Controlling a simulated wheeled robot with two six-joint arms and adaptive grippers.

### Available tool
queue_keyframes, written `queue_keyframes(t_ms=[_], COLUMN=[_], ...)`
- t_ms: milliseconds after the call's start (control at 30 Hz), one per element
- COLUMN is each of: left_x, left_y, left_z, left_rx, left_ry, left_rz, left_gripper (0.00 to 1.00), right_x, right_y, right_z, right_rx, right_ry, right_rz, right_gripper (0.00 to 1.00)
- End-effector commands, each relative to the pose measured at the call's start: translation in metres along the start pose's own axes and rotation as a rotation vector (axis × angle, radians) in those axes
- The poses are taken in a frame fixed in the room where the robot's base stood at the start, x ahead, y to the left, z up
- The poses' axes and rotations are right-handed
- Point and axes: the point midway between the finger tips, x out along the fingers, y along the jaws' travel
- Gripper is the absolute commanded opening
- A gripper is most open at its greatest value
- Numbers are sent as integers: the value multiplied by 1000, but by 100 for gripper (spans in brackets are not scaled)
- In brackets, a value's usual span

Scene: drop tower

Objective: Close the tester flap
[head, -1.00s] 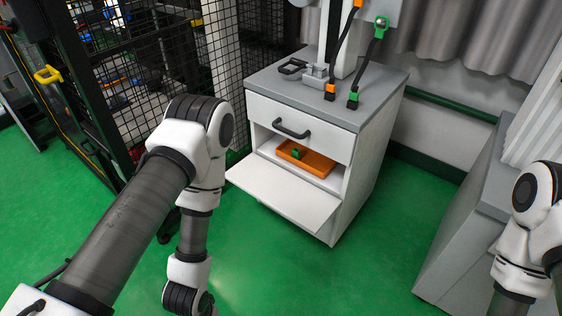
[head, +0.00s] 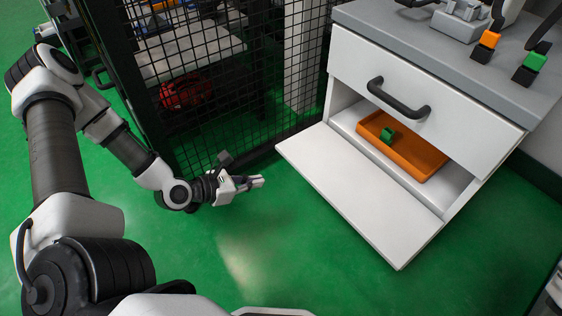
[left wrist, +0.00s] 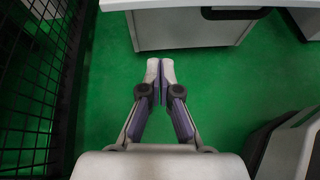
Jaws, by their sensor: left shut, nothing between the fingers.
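The tester flap (head: 362,192) is a white panel hinged at the bottom of the cabinet's lower opening. It lies folded down and open, sticking out toward me. Inside the opening sits an orange tray (head: 418,157) with a small green object (head: 388,136) in it. My left gripper (head: 258,181) is shut and empty, low over the green floor, to the left of the flap's near left corner and apart from it. In the left wrist view its fingers (left wrist: 160,66) are together, with a pale cabinet part (left wrist: 185,30) beyond the tips. My right gripper is not in view.
The white cabinet has a drawer front with a dark handle (head: 398,98) above the opening. Orange-topped (head: 487,44) and green-topped (head: 529,68) connectors stand on its grey top. A black mesh fence (head: 230,90) rises behind my left arm. Green floor is clear before the flap.

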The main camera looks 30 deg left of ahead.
Motion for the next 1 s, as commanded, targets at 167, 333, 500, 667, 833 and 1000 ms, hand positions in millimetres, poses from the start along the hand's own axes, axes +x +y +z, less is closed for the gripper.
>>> queue_keyframes(t_ms=[167,333,500,667,833,1000], left_x=[10,18,46,76,107,99], left_y=[23,24,26,28,31,34], left_z=[-30,-27,-29,-27,-24,6], left_rx=[-80,-72,-67,-66,-67,-77], left_ry=[-78,-80,-78,-78,-78,-85], left_rz=[93,89,88,88,88,93], left_gripper=[0,0,0,0,0,0], right_x=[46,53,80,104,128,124], right_y=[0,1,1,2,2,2], right_z=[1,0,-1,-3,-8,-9], right_rx=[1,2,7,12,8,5], right_ry=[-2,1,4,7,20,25], right_rz=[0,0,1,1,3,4], right_gripper=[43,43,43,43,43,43])
